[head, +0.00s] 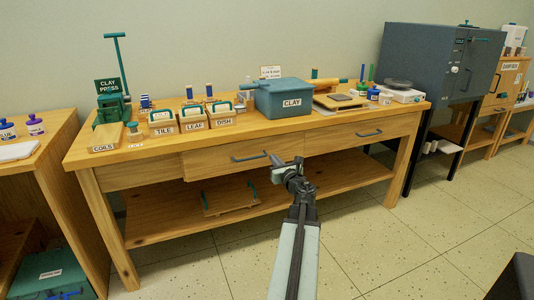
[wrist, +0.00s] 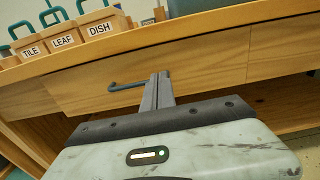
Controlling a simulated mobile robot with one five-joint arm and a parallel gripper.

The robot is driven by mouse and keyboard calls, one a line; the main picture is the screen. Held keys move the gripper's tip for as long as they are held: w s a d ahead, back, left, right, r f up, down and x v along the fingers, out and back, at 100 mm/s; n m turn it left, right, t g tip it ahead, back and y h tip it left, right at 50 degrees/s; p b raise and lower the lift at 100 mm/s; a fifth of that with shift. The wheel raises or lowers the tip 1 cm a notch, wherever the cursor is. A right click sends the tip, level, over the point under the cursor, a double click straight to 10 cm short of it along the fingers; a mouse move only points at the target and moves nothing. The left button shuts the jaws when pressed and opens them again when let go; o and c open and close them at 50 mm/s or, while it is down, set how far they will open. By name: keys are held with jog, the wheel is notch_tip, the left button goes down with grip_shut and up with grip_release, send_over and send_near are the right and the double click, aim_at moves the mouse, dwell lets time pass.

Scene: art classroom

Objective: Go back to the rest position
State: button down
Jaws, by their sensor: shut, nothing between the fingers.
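My gripper (head: 284,161) is in front of the wooden workbench (head: 240,141), near the drawer fronts and below the tabletop edge. In the wrist view my gripper (wrist: 160,76) has its fingers together with nothing between them. Behind it in that view is a drawer handle (wrist: 126,86); I cannot tell from these frames whether the fingers touch it. In the head view the left drawer (head: 228,160) appears to stand out a little from the bench front, and the right drawer (head: 340,137) looks flush.
On the bench are a CLAY box (head: 283,100), bins marked TILE (head: 162,129), LEAF (head: 194,125) and DISH (head: 223,120), and a green clay press (head: 111,103). A kiln (head: 425,62) stands right. A side table (head: 38,155) is at left. The floor (head: 400,245) at front right is mostly clear.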

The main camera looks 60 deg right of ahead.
jog(key=v, duration=0.3)
jog(key=shift+s+a, duration=0.15)
jog(key=shift+s, duration=0.05)
